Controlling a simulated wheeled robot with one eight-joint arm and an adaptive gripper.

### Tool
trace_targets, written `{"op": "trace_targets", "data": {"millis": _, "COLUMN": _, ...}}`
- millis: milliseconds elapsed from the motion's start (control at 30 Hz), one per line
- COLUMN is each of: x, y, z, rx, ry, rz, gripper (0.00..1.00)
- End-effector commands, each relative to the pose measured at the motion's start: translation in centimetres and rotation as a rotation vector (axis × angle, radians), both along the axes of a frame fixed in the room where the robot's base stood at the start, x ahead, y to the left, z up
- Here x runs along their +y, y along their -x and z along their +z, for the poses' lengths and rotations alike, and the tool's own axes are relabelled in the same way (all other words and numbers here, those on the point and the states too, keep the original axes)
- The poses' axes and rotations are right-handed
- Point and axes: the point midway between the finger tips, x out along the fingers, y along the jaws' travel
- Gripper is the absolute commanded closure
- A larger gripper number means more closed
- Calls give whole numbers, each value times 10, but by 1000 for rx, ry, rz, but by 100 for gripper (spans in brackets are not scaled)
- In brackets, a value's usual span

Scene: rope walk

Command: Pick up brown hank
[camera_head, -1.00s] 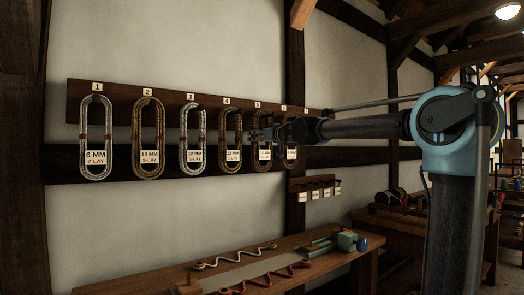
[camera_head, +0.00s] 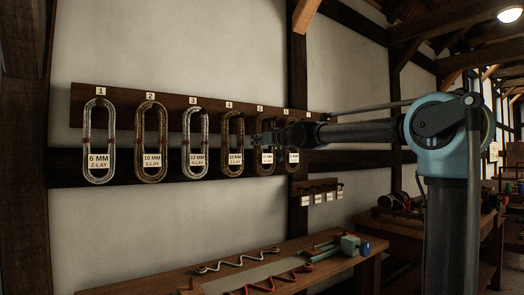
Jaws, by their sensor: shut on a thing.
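Several looped hanks hang in a row on a dark peg board, under number cards. The brown hank (camera_head: 266,170) under card 5 is dark, with a white label, and hangs upright. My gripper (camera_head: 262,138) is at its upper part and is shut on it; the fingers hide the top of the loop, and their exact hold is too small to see. Another brown hank (camera_head: 224,136), under card 4, hangs just left of my gripper. A golden-brown hank (camera_head: 140,142) hangs under card 2.
Pale hanks hang under cards 1 (camera_head: 88,142) and 3 (camera_head: 187,142); one more labelled hank (camera_head: 292,168) is close to the right, partly behind my arm. A small rack with tags (camera_head: 316,186) is below. A workbench (camera_head: 225,272) with rope and tools stands beneath.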

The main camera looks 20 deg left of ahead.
Motion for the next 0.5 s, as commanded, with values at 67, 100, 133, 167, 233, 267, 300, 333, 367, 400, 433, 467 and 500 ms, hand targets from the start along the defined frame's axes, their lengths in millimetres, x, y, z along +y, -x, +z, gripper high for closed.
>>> {"op": "trace_targets", "data": {"millis": 67, "x": 0, "y": 0, "z": 2, "rx": 0, "ry": 0, "rz": 0, "gripper": 100}}
{"op": "trace_targets", "data": {"millis": 100, "x": 0, "y": 0, "z": 4, "rx": 0, "ry": 0, "rz": 0, "gripper": 100}}
{"op": "trace_targets", "data": {"millis": 133, "x": 0, "y": 0, "z": 6, "rx": 0, "ry": 0, "rz": 0, "gripper": 100}}
{"op": "trace_targets", "data": {"millis": 167, "x": 0, "y": 0, "z": 8, "rx": 0, "ry": 0, "rz": 0, "gripper": 100}}
{"op": "trace_targets", "data": {"millis": 233, "x": 0, "y": 0, "z": 16, "rx": 0, "ry": 0, "rz": 0, "gripper": 100}}
{"op": "trace_targets", "data": {"millis": 267, "x": 0, "y": 0, "z": 20, "rx": 0, "ry": 0, "rz": 0, "gripper": 100}}
{"op": "trace_targets", "data": {"millis": 300, "x": 0, "y": 0, "z": 25, "rx": 0, "ry": 0, "rz": 0, "gripper": 100}}
{"op": "trace_targets", "data": {"millis": 333, "x": 0, "y": 0, "z": 30, "rx": 0, "ry": 0, "rz": 0, "gripper": 100}}
{"op": "trace_targets", "data": {"millis": 367, "x": 0, "y": 0, "z": 35, "rx": 0, "ry": 0, "rz": 0, "gripper": 100}}
{"op": "trace_targets", "data": {"millis": 400, "x": -4, "y": 3, "z": 37, "rx": 0, "ry": 0, "rz": 0, "gripper": 100}}
{"op": "trace_targets", "data": {"millis": 433, "x": -8, "y": 7, "z": 36, "rx": 0, "ry": 0, "rz": 0, "gripper": 100}}
{"op": "trace_targets", "data": {"millis": 467, "x": -12, "y": 10, "z": 36, "rx": 0, "ry": 0, "rz": 0, "gripper": 100}}
{"op": "trace_targets", "data": {"millis": 500, "x": -17, "y": 14, "z": 35, "rx": 0, "ry": 0, "rz": 0, "gripper": 100}}
